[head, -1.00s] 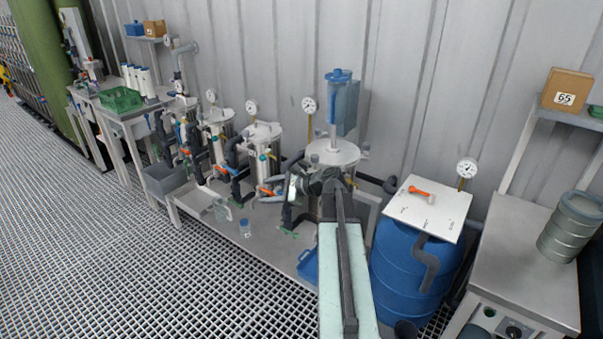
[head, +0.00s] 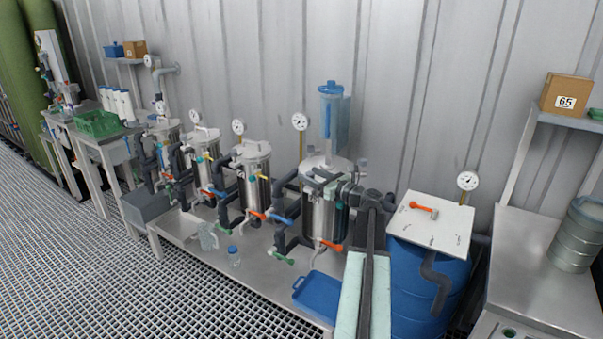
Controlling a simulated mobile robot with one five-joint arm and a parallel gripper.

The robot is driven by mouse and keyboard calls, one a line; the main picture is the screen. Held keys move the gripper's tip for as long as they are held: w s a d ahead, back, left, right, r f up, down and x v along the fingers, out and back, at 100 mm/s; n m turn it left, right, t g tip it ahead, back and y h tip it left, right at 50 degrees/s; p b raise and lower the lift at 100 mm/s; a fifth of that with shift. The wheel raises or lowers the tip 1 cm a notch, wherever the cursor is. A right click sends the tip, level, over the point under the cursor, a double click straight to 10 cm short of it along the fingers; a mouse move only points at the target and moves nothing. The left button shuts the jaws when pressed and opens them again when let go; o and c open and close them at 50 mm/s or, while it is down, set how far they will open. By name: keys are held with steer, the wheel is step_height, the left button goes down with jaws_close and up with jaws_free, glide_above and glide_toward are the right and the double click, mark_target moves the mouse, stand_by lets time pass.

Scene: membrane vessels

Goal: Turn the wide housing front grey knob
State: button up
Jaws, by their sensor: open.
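The wide housing (head: 324,216) is the broad steel vessel right of the slimmer ones, with a blue cartridge (head: 331,108) standing above its lid. My gripper (head: 321,179) is open, with pale green fingers at the front upper edge of the wide housing, just below the lid. I cannot tell whether it touches the vessel. The front grey knob cannot be made out; my gripper covers that part of the rim. A small grey knob (head: 362,164) shows at the right side of the lid.
Slimmer steel housings (head: 253,182) with dark pipes and gauges stand to the left. A blue drum (head: 418,285) with a white board (head: 430,223) is close on the right. A blue tray (head: 322,291), a bottle (head: 234,256) and a jug (head: 208,236) are in front.

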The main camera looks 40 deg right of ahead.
mark_target(307, 173)
steer(key=w, duration=0.4)
steer(key=shift+a, duration=0.1)
jaws_close()
